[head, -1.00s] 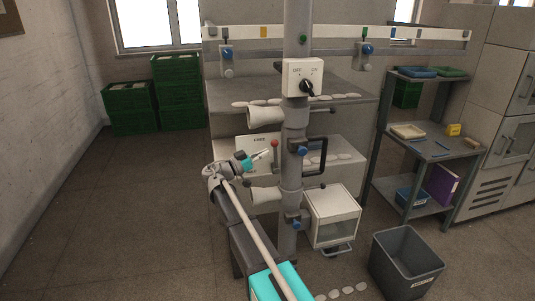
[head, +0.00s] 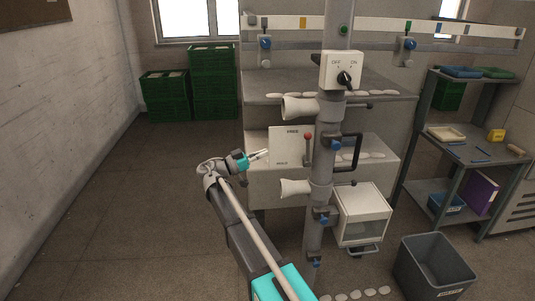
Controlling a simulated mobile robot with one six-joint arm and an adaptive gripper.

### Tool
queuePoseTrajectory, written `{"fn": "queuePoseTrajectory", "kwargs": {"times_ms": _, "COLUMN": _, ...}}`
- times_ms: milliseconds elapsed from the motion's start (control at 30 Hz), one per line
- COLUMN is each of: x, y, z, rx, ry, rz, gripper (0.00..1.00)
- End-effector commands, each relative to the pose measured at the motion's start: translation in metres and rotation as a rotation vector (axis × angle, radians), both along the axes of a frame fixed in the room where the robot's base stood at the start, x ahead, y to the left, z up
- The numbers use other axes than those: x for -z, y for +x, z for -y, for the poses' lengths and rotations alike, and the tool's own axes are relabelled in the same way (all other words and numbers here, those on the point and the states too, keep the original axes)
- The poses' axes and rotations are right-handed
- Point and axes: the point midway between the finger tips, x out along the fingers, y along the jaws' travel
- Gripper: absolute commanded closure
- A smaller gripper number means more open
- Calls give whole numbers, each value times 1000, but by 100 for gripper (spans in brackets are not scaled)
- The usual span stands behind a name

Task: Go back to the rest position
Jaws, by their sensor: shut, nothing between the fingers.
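My gripper (head: 262,156) is shut and empty, at the end of my bent arm. It points right in front of the machine. In the picture its tips are just left of a white panel (head: 285,147) with a red-knobbed lever (head: 307,140). I cannot tell how far its tips are from the panel. The cone winder's grey post (head: 325,130) stands to the right, with a white switch box (head: 341,71) and two pale cones (head: 298,107) on it.
A grey bin (head: 432,268) stands on the floor at right, near a shelf rack (head: 455,143) with trays. Green crates (head: 212,82) are stacked at the back left. A white box (head: 361,214) hangs low by the post. The floor at left is clear.

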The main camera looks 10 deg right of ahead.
Motion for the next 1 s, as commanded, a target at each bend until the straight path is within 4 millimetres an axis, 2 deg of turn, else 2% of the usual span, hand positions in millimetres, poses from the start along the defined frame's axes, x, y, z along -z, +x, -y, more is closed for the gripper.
{"fn": "queuePoseTrajectory", "kwargs": {"times_ms": 367, "x": 1, "y": -1, "z": 3, "rx": 3, "ry": 6, "rz": -10, "gripper": 100}}
{"fn": "queuePoseTrajectory", "kwargs": {"times_ms": 567, "x": 17, "y": -12, "z": 25, "rx": 28, "ry": 73, "rz": -107, "gripper": 100}}
{"fn": "queuePoseTrajectory", "kwargs": {"times_ms": 767, "x": 53, "y": -37, "z": 66, "rx": 60, "ry": 229, "rz": -328, "gripper": 100}}
{"fn": "queuePoseTrajectory", "kwargs": {"times_ms": 1000, "x": 108, "y": -80, "z": 108, "rx": 38, "ry": 473, "rz": -656, "gripper": 100}}
